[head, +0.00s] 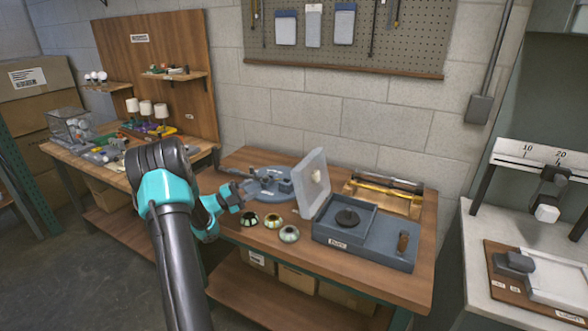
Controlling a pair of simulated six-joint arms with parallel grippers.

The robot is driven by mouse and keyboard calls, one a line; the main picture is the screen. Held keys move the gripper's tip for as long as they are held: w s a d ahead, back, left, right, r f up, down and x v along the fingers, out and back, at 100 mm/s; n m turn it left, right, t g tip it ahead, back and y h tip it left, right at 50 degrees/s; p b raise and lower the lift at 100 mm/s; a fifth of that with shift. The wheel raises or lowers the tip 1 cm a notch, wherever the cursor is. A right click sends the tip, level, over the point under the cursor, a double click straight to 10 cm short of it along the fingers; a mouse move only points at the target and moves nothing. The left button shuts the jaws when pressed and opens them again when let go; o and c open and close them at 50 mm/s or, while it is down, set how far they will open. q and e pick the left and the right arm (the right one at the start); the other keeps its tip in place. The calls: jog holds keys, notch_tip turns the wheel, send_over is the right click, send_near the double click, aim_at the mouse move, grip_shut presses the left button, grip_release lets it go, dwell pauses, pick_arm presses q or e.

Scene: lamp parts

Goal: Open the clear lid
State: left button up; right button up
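The clear lid (307,187) stands raised and tilted at the left side of a grey tray (373,248) on the wooden workbench. The tray's left compartment shows uncovered, with a dark round part (347,218) in it. My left gripper (240,194) is to the left of the lid, apart from it, above the bench near a grey round fixture. Its fingers are small and dark here, and I cannot tell whether they are open. My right gripper is not in view.
Several small round parts (289,234) lie on the bench in front of the grey fixture (268,182). A brass-coloured holder (385,197) is behind the tray. A white table (475,235) is at right.

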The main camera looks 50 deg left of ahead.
aim_at(308, 181)
pick_arm(q)
jog(key=x, duration=1.7)
jog(key=shift+w+r, duration=0.1)
grip_shut()
